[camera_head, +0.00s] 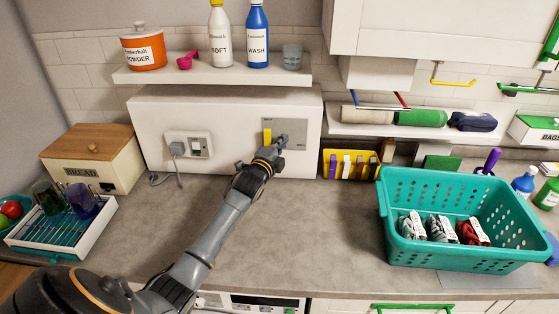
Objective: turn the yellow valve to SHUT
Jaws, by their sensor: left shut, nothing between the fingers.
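Any marking on the plate is too small to read. My right gripper is not in view.
A socket with a plug and cable (188,146) is left of the valve. A yellow box (350,165) and a teal basket (470,258) stand to the right. A shelf with bottles (215,75) hangs above. The worktop's middle (300,225) is clear.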

